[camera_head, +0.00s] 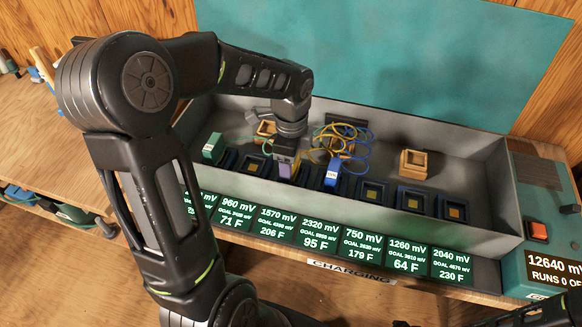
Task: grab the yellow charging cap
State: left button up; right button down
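I cannot pick out a yellow charging cap for certain; yellow cables (325,133) loop beside my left gripper. My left gripper (284,162) points down into the long grey tray (470,190), over the row of dark charging slots. A small purple piece (284,171) shows right at its fingertips; I cannot tell whether it is held, and the fingers are too small to read. A green cap (213,148) stands to the left and a blue cap (332,173) to the right. Part of my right arm, seemingly with its gripper (535,315), shows at the bottom right corner.
Slots with yellowish centres (371,194) are uncovered on the right. Small wooden boxes stand behind, one at the right (414,164). Green displays (320,236) line the tray's front. A teal unit with a red button (537,231) stands at the right.

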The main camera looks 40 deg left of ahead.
pick_arm(q)
notch_tip(320, 180, up, 9)
jog(key=shift+r+b, duration=0.15)
jog(key=shift+b, duration=0.25)
dwell(0.4)
